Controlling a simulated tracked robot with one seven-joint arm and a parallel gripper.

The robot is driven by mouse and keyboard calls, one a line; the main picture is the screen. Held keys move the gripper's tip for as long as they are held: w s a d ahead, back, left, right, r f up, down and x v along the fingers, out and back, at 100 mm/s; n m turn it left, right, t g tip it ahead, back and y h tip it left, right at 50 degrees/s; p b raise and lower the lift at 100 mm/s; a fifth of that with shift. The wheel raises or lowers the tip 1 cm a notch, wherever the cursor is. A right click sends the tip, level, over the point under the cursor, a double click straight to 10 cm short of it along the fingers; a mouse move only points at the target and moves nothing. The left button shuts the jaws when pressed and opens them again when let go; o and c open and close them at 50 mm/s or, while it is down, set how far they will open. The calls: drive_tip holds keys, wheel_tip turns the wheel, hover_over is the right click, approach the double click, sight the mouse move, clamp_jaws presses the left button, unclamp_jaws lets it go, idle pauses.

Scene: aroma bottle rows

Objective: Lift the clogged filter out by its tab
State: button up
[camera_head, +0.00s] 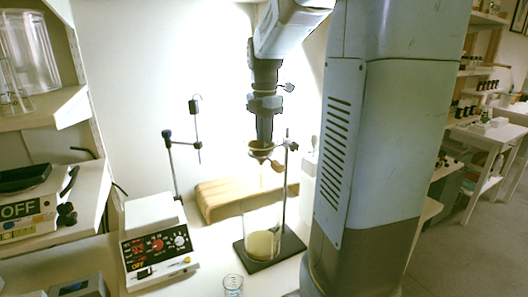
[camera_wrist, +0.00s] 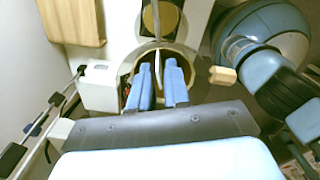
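A funnel (camera_head: 262,149) is held on a ring stand (camera_head: 287,175) above a glass beaker (camera_head: 261,241) with yellowish liquid at its bottom. My gripper (camera_head: 265,137) points straight down at the funnel's mouth. In the wrist view, my gripper's two blue fingers (camera_wrist: 160,78) are apart, over the round funnel rim (camera_wrist: 196,66). A thin pale upright strip, which looks like the filter's tab (camera_wrist: 158,68), shows in the gap between them. I cannot tell whether either finger touches it. The rest of the filter is hidden behind the fingers.
A hotplate with dials (camera_head: 158,246) stands left of the ring stand. A small glass (camera_head: 233,285) stands at the front. A tan padded block (camera_head: 220,198) lies behind the beaker. A thin rod stand (camera_head: 172,165) rises at the left.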

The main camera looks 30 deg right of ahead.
clamp_jaws()
drive_tip(key=shift+r, duration=0.15)
wheel_tip(320, 180, up, 20)
drive_tip(key=shift+s+r, duration=0.2)
drive_tip(key=shift+s, duration=0.15)
idle(0.8)
drive_tip(key=s, duration=1.4)
drive_tip(key=shift+s+f, duration=0.15)
drive_tip(key=shift+f, duration=0.2)
idle(0.6)
